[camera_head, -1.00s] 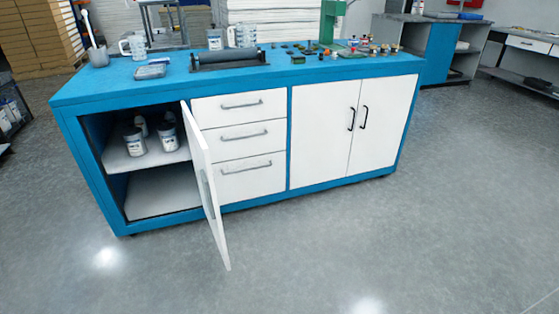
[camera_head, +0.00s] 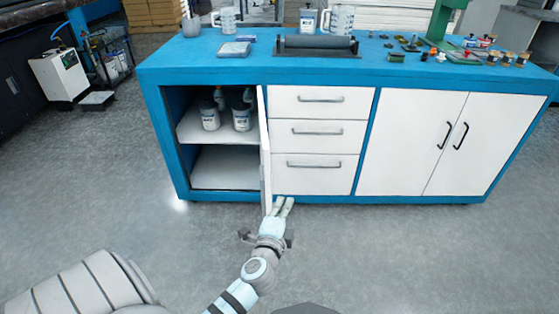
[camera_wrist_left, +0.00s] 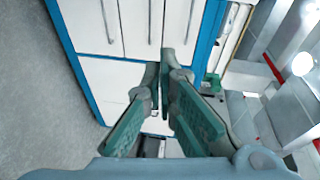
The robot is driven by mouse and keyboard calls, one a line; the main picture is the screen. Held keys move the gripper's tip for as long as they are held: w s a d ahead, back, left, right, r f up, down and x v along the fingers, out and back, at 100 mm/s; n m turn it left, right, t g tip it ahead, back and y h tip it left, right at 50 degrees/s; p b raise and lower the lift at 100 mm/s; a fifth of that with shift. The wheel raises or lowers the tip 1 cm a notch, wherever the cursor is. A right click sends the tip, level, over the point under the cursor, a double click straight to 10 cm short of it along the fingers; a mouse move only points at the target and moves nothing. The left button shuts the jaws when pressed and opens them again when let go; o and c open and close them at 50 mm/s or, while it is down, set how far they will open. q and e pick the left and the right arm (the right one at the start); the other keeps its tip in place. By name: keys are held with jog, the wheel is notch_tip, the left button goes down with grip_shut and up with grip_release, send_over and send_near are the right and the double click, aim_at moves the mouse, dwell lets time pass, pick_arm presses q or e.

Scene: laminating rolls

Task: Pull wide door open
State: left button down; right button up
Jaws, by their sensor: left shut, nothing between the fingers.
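The single white door (camera_head: 265,150) at the left of the blue workbench stands open, swung outward and seen almost edge-on in the head view. Its open cupboard (camera_head: 225,168) shows to its left. My left gripper (camera_head: 283,204) is shut and empty. It is in front of the bench, close to the door's lower end and below the drawers; I cannot tell whether it touches the door. In the left wrist view its green fingers (camera_wrist_left: 165,72) point at the bench front, with drawers and double doors beyond. The open door cannot be made out there. My right gripper is not in view.
White jars (camera_head: 211,117) stand on the cupboard shelf. Drawers (camera_head: 318,133) fill the middle of the bench, and closed double doors (camera_head: 412,142) with black handles are at the right. A roller (camera_head: 318,46), mugs and small parts lie on top. The grey floor (camera_head: 400,255) in front is clear.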

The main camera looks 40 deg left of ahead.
pick_arm(q)
notch_tip(320, 180, up, 6)
jog(key=w+f+t, duration=0.1)
jog(key=a+b+x, duration=0.1)
jog(key=b+x, duration=0.1)
jog(key=x, duration=0.8)
jog(key=shift+m+y, duration=0.4)
jog(key=s, duration=0.1)
jog(key=s+a, duration=0.2)
jog(key=shift+s+a+r, duration=0.25)
jog(key=shift+s+r, duration=0.05)
jog(key=shift+r, duration=0.05)
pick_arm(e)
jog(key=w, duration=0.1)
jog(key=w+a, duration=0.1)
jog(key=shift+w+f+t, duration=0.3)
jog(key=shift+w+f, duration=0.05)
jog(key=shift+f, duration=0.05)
